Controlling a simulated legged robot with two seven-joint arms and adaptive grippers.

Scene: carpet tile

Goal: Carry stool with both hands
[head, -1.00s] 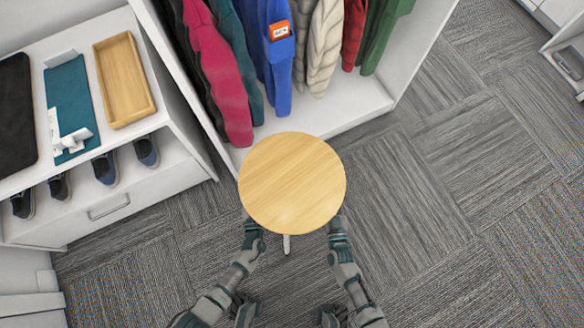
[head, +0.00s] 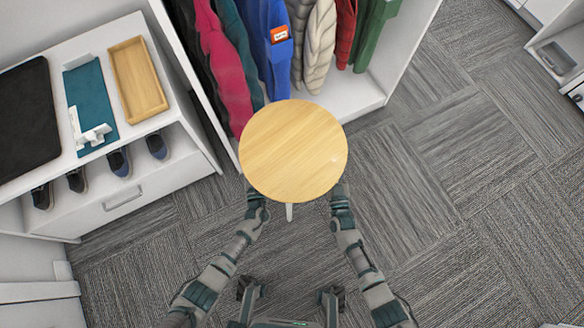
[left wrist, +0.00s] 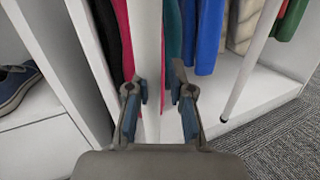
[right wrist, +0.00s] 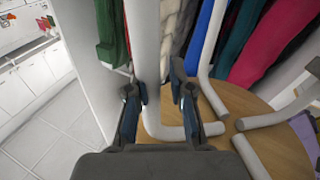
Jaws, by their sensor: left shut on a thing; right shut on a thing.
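The stool has a round, light wooden seat (head: 293,152) in the middle of the head view, with white legs. A short piece of leg (head: 289,212) shows below the seat. My left gripper (head: 254,196) and right gripper (head: 341,194) reach under the seat's near edge, one on each side. In the left wrist view my left gripper (left wrist: 160,92) is shut on a white stool leg (left wrist: 149,40). In the right wrist view my right gripper (right wrist: 158,92) is shut on another white leg (right wrist: 148,45). The seat hides most of the legs in the head view.
An open wardrobe (head: 375,95) with hanging coats stands just beyond the seat. At left is a white shoe cabinet (head: 145,192) with a wooden tray (head: 139,78) on top. Grey carpet (head: 470,210) is clear to the right.

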